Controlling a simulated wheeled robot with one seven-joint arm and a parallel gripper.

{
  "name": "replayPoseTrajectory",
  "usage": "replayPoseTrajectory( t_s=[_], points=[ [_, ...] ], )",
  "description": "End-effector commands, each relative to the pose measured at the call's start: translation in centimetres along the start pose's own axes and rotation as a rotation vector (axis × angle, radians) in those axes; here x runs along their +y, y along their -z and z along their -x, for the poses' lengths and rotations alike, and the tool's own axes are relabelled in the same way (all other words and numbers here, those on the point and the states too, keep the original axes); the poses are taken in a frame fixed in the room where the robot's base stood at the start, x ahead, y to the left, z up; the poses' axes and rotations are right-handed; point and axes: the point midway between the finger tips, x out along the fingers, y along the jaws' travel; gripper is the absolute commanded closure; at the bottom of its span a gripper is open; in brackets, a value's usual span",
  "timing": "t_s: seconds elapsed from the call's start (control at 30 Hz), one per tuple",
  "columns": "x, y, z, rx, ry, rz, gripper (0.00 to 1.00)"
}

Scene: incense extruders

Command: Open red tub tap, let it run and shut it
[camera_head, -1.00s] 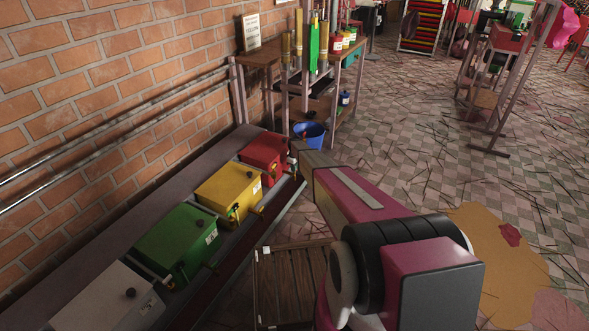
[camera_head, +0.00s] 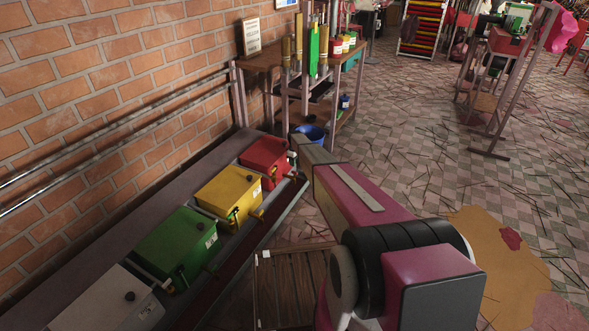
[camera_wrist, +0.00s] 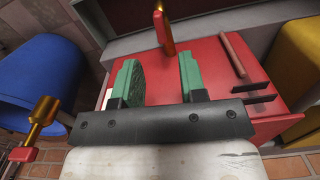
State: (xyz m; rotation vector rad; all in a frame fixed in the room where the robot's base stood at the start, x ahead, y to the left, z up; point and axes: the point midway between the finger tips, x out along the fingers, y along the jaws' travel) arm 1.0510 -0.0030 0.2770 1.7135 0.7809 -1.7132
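The red tub (camera_head: 264,155) is the farthest in a row of tubs along the brick wall. In the wrist view its red side (camera_wrist: 222,65) lies behind my gripper (camera_wrist: 161,75). My gripper's two green-padded fingers stand apart with nothing between them. A red and brass fitting (camera_wrist: 163,34) shows beyond the fingertips, apart from them. A brass piece with red parts (camera_wrist: 42,117) is at the left of the wrist view. I cannot tell which part is the tub's tap handle. In the head view my arm hides most of the gripper near the red tub.
The yellow tub (camera_head: 228,194) stands beside the red one, then the green tub (camera_head: 176,246) and a white tub (camera_head: 108,301). A blue bucket (camera_wrist: 40,75) is close to my gripper. A wooden table (camera_head: 262,62) with bottles stands behind. Floor to the right is mostly open.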

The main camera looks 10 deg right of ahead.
Motion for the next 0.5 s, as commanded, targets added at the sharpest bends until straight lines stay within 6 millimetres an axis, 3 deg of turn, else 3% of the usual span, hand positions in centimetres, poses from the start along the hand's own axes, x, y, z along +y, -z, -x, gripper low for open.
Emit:
replayPoseTrajectory(
  t_s=[0.2, 0.5],
  points=[
    [-0.1, -0.1, 3.1, 0.000, -0.001, 0.000, 0.62],
    [0.0, 0.0, 3.4, 0.000, 0.000, 0.000, 0.62]
  ],
)
